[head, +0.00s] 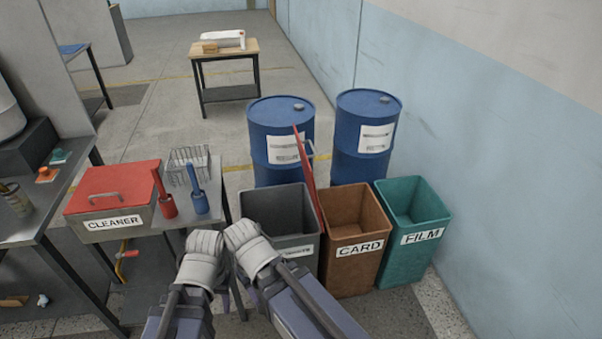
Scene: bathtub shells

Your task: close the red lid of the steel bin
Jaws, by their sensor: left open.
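The steel bin (262,206) is grey and open-topped, with a white label partly hidden by my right gripper. Its red lid (306,170) stands up along the bin's right rim, seen nearly edge-on, with a handle on its right face. The lid's top leans slightly left, in front of a blue drum. My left gripper (206,244) is open, left of the bin near its front left corner. My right gripper (242,237) is beside it, in front of the bin in the picture; its jaws cannot be made out. Neither gripper appears to touch the lid.
A brown CARD bin (357,265) and a green FILM bin (413,262) stand to the right. Two blue drums (282,148) (366,163) stand behind. At left, a red-lidded CLEANER box (110,226), a wire basket (187,160) and red (167,205) and blue (200,203) tools sit on a bench.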

